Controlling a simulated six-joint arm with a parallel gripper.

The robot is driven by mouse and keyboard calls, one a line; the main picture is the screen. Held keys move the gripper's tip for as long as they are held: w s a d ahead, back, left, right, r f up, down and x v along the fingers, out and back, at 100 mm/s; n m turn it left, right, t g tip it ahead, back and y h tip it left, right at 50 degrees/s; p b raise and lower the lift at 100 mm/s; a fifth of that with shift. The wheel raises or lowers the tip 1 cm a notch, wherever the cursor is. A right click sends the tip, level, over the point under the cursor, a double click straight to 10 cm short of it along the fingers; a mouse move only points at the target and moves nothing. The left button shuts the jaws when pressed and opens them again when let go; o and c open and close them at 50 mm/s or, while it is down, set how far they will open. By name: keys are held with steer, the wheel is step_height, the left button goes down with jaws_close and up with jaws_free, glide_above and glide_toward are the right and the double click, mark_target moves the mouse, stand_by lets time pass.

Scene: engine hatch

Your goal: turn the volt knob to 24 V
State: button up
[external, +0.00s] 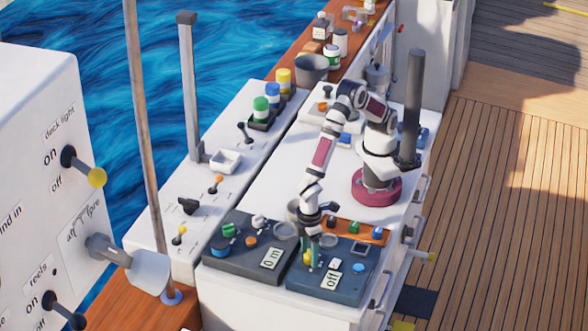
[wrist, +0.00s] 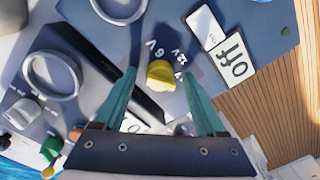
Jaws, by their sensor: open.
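The volt knob (wrist: 160,75) is a yellow knob on the dark blue-grey panel (wrist: 262,12). Beside it in the wrist view are the printed labels 6 V (wrist: 154,49) and 12 V (wrist: 182,64). A 24 V label cannot be read, and I cannot tell which mark the knob points at. My gripper (wrist: 159,73) is open, with its teal fingertips on either side of the yellow knob; I cannot tell whether they touch it. In the external view my gripper (external: 312,258) points down over the left part of the right-hand panel (external: 350,286) and mostly hides the knob.
An "off" sign (external: 331,279) lies right of my gripper. The left panel (external: 228,262) has an "on" sign (external: 271,258), a green knob (external: 229,229) and an orange button (external: 251,241). An orange strip with knobs (external: 340,226) lies behind the right-hand panel.

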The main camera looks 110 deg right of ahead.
mark_target(308, 250)
steer(key=shift+c, duration=0.3)
jaws_close()
steer(key=shift+d+n, duration=0.1)
steer(key=shift+n, duration=0.6)
steer(key=shift+o, duration=0.3)
jaws_free()
step_height(308, 250, up, 16)
steer(key=shift+d, duration=0.35)
steer(key=shift+f, duration=0.1)
